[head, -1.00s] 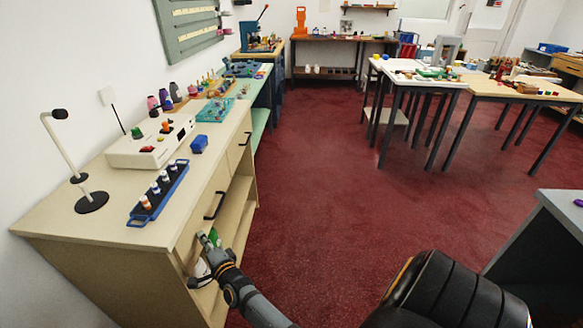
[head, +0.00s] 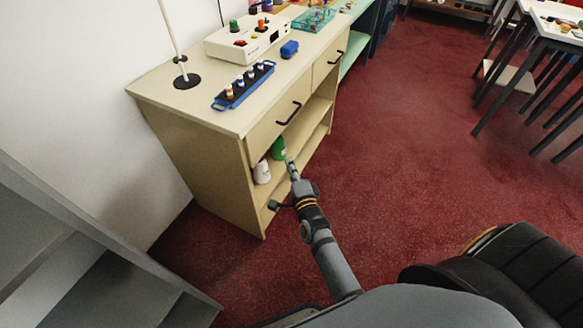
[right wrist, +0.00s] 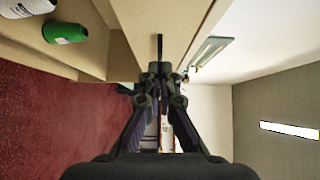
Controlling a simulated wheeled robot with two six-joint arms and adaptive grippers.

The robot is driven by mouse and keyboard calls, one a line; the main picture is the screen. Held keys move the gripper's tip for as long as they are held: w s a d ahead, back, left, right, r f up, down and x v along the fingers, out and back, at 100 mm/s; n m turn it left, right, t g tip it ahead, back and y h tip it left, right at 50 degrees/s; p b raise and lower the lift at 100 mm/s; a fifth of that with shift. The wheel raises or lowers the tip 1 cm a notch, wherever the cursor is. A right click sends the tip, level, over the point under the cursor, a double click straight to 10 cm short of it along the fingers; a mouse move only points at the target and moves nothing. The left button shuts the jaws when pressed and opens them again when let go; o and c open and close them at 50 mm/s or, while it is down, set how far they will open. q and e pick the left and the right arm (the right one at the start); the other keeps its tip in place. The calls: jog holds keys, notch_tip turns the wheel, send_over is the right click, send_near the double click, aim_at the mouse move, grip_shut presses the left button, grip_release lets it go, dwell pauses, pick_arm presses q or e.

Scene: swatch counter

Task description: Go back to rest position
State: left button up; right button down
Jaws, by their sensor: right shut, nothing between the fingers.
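My right gripper (head: 290,167) is shut and empty in the head view. It is held out in front of the open shelf of the beige cabinet (head: 199,150), below the drawer handles. In the right wrist view its fingers (right wrist: 158,70) meet at the middle, with nothing visible between them. The cabinet front runs close beside them there. My left gripper is not in view.
A blue tray of small bottles (head: 257,79) and a white device (head: 249,36) are on top. A grey shelf unit (head: 95,285) stands lower left.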

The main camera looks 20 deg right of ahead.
jog(key=s+f+n+g+y+p, duration=0.1)
jog(key=s+f+n+g+p, duration=0.15)
jog(key=s+f+n, duration=0.4)
jog(key=s+f+n+g+p, duration=0.1)
jog(key=s+f+g, duration=0.2)
jog(key=f, duration=0.7)
jog(key=s+f+n+g+y+p, duration=0.1)
jog(key=s+f+n+g+p, duration=0.15)
jog(key=s+f, duration=0.4)
pick_arm(q)
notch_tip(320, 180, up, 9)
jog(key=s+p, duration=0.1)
jog(key=p, duration=0.2)
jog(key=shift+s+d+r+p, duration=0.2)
jog(key=shift+p, duration=0.2)
pick_arm(e)
jog(key=s+d+f+n+g, duration=0.3)
jog(key=s+f, duration=0.1)
jog(key=s, duration=0.5)
jog(key=s+d+f+n+g, duration=0.3)
jog(key=s+f, duration=0.1)
jog(key=s, duration=0.5)
jog(key=s+d+f+n+g+h, duration=0.1)
jog(key=s+d+f+n+g, duration=0.1)
jog(key=s, duration=0.7)
notch_tip(320, 180, down, 2)
jog(key=shift+s+d+f+n+g, duration=0.15)
jog(key=shift+d+f+n+g, duration=0.2)
jog(key=shift+n, duration=0.35)
jog(key=shift+r, duration=0.1)
